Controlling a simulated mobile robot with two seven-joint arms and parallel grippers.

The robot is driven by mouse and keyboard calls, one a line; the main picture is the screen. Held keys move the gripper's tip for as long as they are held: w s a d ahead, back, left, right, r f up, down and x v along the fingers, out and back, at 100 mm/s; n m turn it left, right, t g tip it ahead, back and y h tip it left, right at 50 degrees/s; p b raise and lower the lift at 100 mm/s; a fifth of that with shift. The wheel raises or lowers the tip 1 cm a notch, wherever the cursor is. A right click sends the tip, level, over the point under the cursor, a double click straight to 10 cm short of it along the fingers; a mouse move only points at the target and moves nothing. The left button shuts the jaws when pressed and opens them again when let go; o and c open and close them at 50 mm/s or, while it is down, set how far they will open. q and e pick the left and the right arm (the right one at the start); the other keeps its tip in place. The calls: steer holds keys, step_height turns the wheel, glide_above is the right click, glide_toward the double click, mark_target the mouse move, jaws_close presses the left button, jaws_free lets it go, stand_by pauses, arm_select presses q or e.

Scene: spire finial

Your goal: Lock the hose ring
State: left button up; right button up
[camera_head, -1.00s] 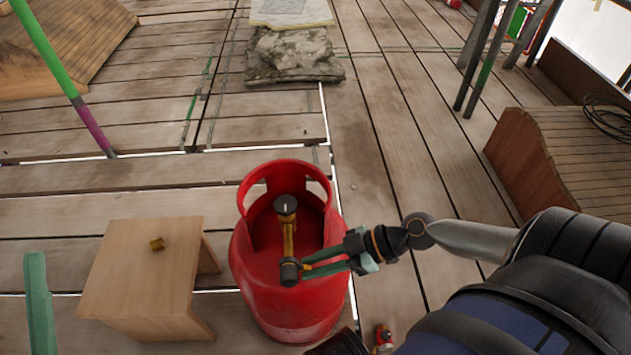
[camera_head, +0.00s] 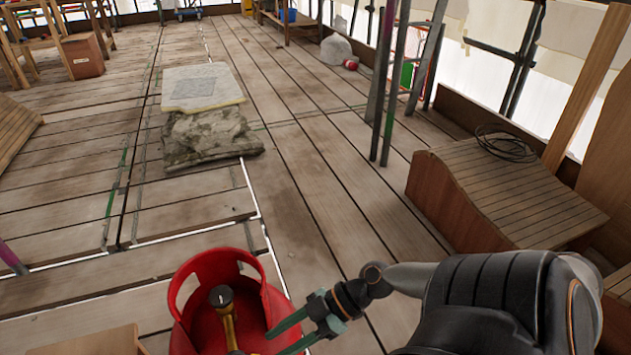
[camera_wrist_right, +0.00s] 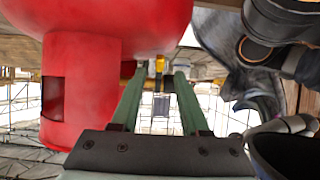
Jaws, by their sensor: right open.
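The red gas bottle (camera_head: 188,318) stands on the planks at the bottom of the head view, its lower part cut off. Inside its collar is a brass valve (camera_head: 229,322) with a dark round knob (camera_head: 221,296). The hose ring is not clear in the head view, as the valve's near end runs to the bottom edge. My right gripper (camera_head: 275,344) is open, its green fingers reaching left over the bottle's rim toward the valve. In the wrist view the right gripper (camera_wrist_right: 155,74) has a yellow and dark part (camera_wrist_right: 160,66) between and beyond its fingertips; contact cannot be told. My left gripper is out of view.
A wooden stool (camera_head: 85,343) shows its edge left of the bottle. A stack of stone slabs or bags (camera_head: 208,138) lies beyond. A curved wooden block (camera_head: 500,190) with a coiled cable (camera_head: 507,146) stands right. Metal poles (camera_head: 385,85) rise behind. The middle planks are clear.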

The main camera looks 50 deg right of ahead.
steer(key=p+v, duration=0.3)
steer(key=v, duration=0.5)
stand_by(0.4)
steer(key=shift+d, duration=0.15)
